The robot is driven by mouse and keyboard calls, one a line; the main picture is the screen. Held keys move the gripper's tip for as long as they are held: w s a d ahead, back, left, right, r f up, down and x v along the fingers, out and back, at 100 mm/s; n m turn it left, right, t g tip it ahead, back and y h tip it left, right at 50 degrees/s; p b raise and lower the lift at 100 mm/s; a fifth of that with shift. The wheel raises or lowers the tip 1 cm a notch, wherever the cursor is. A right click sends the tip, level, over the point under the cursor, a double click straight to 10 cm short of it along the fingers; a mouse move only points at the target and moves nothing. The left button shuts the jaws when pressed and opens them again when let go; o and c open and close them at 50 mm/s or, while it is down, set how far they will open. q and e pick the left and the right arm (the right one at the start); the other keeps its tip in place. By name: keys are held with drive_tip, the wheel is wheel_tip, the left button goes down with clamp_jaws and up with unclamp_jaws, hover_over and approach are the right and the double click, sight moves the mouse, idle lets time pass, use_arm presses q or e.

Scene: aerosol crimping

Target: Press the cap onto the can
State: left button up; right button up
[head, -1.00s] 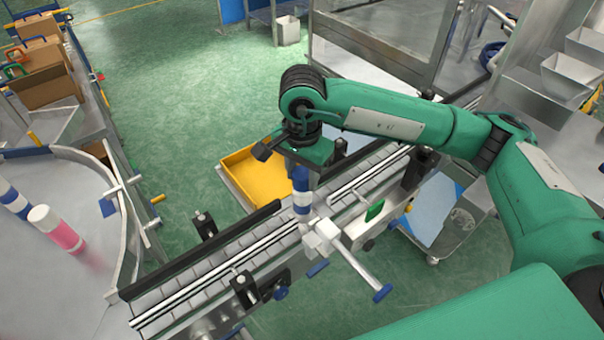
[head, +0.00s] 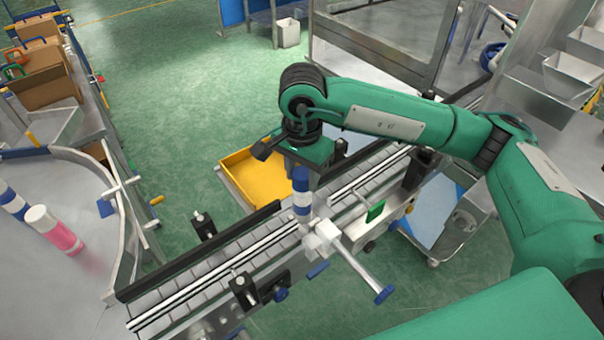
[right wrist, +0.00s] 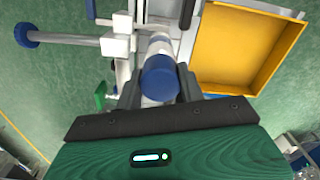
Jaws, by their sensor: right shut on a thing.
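A can (head: 302,208) with blue and white bands stands upright at the conveyor, beside a white clamp-like fitting. A blue cap (head: 301,177) is at its top, directly under my right gripper (head: 301,168). In the right wrist view the round blue cap (right wrist: 158,80) sits between the two dark fingers of my right gripper (right wrist: 158,88), which is shut on it. The white can body (right wrist: 158,45) shows past the cap. I cannot tell whether the cap is fully seated. My left gripper is not in view.
The conveyor (head: 205,275) runs diagonally, with rails and black brackets. A white fitting (head: 322,240) with a blue-ended bar sticks out at the front. A yellow tray (head: 255,178) lies behind. A pink can (head: 58,232) and another striped can (head: 14,200) stand on the left table.

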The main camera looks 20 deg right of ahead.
sight(302, 173)
idle(0.4)
drive_tip(key=o, duration=1)
drive_tip(key=shift+o, duration=0.5)
drive_tip(key=o, duration=0.5)
drive_tip(key=shift+r, duration=0.1)
drive_tip(key=shift+r+p, duration=0.75)
drive_tip(key=shift+r, duration=2.65)
clamp_jaws()
